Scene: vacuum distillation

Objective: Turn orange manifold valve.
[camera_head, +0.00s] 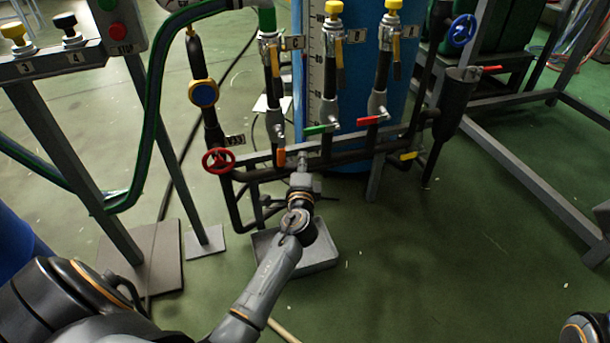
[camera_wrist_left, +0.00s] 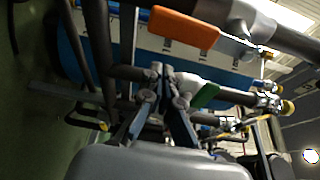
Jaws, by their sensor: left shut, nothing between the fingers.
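The orange valve handle (camera_head: 281,156) hangs down from the leftmost of three valves on the dark pipe manifold. It also shows large, close to the camera, at the top of the left wrist view (camera_wrist_left: 184,28). My left gripper (camera_head: 302,157) reaches up to the manifold just right of the orange handle. Its fingertips (camera_wrist_left: 162,72) are shut with nothing between them, and they appear apart from the handle. My right gripper is out of view.
A green handle (camera_head: 321,129) and a red handle (camera_head: 372,120) sit right of the orange one. A red handwheel (camera_head: 218,161) is at the left. A blue drum (camera_head: 352,75) stands behind. A grey tray (camera_head: 318,258) lies on the floor below my wrist.

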